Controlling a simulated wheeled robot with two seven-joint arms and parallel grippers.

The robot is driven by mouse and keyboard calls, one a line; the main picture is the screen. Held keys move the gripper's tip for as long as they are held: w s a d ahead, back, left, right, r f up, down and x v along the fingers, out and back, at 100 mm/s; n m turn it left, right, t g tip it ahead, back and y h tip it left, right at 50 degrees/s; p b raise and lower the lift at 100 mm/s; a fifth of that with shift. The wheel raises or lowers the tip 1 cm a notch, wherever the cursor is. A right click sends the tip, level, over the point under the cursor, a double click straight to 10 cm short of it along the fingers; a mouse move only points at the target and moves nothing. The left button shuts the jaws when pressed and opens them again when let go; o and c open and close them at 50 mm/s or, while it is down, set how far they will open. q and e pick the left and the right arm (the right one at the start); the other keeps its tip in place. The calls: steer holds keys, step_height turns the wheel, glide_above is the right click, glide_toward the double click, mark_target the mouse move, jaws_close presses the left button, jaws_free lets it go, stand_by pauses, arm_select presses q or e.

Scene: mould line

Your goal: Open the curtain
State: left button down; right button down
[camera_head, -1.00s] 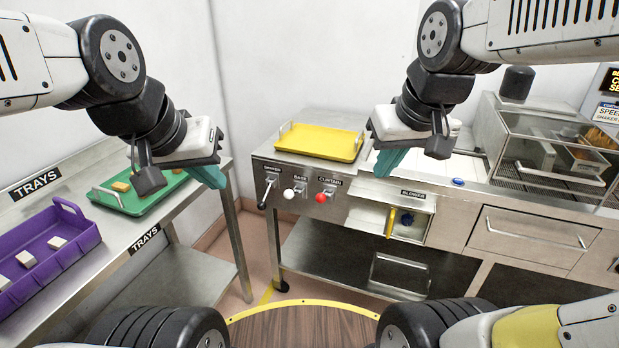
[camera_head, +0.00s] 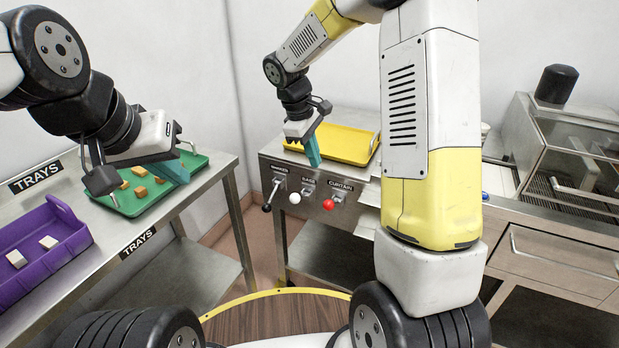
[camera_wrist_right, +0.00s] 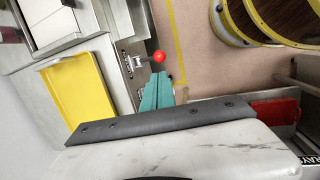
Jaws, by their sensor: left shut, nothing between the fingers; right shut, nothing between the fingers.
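The lever labelled CURTAIN has a red knob (camera_head: 328,204) and sits on the steel front panel, right of the white-knobbed lever labelled BASE or similar. In the right wrist view the red knob (camera_wrist_right: 159,57) is just beyond my fingertips, apart from them. My right gripper (camera_head: 313,160) is shut and empty, above the red knob and in front of the yellow tray; its teal fingers also show in the right wrist view (camera_wrist_right: 157,92). My left gripper (camera_head: 178,172) is shut and empty over the green tray at the left.
A yellow tray (camera_head: 343,145) lies on the machine top. A green tray (camera_head: 128,207) with several tan pieces and a purple crate (camera_head: 72,240) with white blocks stand on the left table. White (camera_head: 295,198) and black (camera_head: 267,207) knobs sit left of the red one.

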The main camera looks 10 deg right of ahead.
mark_target(327, 201)
steer(key=shift+w+a+f, duration=0.15)
steer(key=shift+w+f, duration=0.1)
steer(key=shift+w, duration=0.05)
steer(key=x, duration=1.4)
